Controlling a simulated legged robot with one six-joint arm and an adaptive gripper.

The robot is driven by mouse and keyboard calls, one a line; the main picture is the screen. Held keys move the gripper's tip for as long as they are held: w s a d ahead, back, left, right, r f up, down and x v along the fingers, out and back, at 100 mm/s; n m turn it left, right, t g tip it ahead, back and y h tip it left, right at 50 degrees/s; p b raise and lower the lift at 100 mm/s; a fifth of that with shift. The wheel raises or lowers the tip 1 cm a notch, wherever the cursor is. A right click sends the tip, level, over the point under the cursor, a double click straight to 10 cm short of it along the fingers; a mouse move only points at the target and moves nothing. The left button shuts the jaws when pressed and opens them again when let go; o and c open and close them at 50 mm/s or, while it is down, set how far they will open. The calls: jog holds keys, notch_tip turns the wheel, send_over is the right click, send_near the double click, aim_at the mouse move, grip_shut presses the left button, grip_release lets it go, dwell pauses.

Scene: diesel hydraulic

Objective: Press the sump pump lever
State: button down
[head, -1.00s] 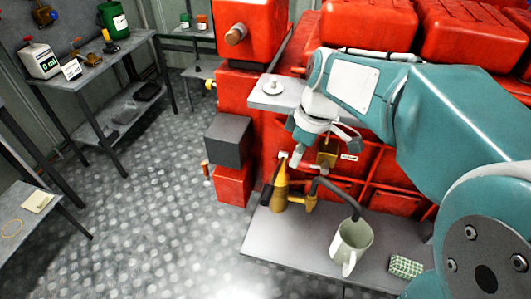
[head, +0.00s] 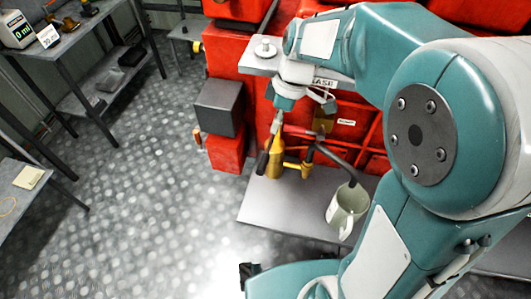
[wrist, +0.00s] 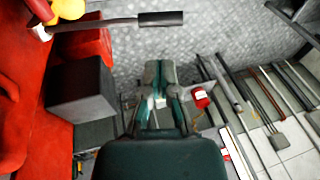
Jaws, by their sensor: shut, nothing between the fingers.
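The sump pump (head: 276,160) is a brass-yellow body on a grey bench, with a dark spout curving right toward a pale mug (head: 347,208). Its lever (head: 262,163) has a black grip, on the left side of the pump in the head view. In the wrist view the lever's black grip (wrist: 160,18) lies level across the top, its rod running left to the yellow pump top (wrist: 68,8). My gripper (head: 277,120) is just above the pump in the head view. In the wrist view my gripper (wrist: 160,90) is shut and empty, apart from the lever grip.
Red engine blocks (head: 226,60) stand behind the bench (head: 290,210). A dark grey box (head: 219,107) juts out left of the pump. A shelf table (head: 85,40) with bottles stands at far left. The patterned metal floor (head: 130,170) between is clear.

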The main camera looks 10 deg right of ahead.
aim_at(263, 161)
jog(key=x, duration=1)
